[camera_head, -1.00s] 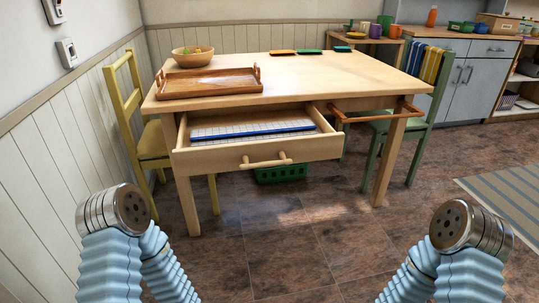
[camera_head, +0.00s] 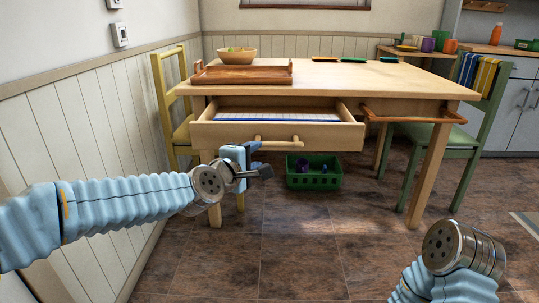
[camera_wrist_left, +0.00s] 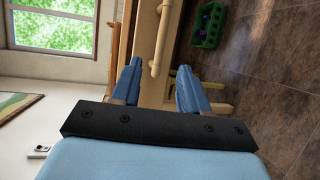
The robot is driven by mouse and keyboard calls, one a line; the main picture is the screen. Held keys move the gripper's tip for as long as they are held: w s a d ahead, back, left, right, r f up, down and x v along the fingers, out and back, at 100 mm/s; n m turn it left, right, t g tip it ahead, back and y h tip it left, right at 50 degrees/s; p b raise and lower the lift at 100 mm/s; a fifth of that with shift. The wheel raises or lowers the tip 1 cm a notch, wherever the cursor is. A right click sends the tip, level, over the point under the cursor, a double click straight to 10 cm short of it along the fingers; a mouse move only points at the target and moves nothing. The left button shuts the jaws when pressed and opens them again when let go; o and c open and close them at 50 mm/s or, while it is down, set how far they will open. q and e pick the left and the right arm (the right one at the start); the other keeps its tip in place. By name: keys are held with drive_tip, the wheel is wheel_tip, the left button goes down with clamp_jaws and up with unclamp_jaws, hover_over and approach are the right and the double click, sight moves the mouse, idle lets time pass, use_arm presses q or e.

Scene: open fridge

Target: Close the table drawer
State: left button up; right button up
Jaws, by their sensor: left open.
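The wooden table (camera_head: 350,78) has its drawer (camera_head: 225,136) pulled open toward me. A blue-and-white flat item (camera_head: 280,117) lies inside the drawer. The drawer's pale bar handle (camera_head: 270,143) is on its front and also shows in the left wrist view (camera_wrist_left: 163,40). My left gripper (camera_head: 247,150) is open and empty, near the left part of the drawer front, just below and left of the handle. In the left wrist view its blue fingers (camera_wrist_left: 159,68) are spread, with the handle showing ahead between them. Contact cannot be told. My right gripper is out of view; only that arm shows.
A wooden tray (camera_head: 242,76) and a bowl (camera_head: 236,55) stand on the table. A green basket (camera_head: 314,178) sits on the floor under it. A yellow chair (camera_head: 158,85) is at left, a green chair (camera_head: 470,145) at right. The floor before the drawer is clear.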

sight(274, 146)
use_arm(q)
drive_tip(key=p+x, duration=0.1)
drive_tip(key=x, duration=1.2)
drive_tip(key=shift+w+f+p, duration=0.15)
drive_tip(key=shift+f+p, duration=0.05)
drive_tip(key=shift+p, duration=0.15)
drive_tip(key=shift+c, duration=0.3)
clamp_jaws()
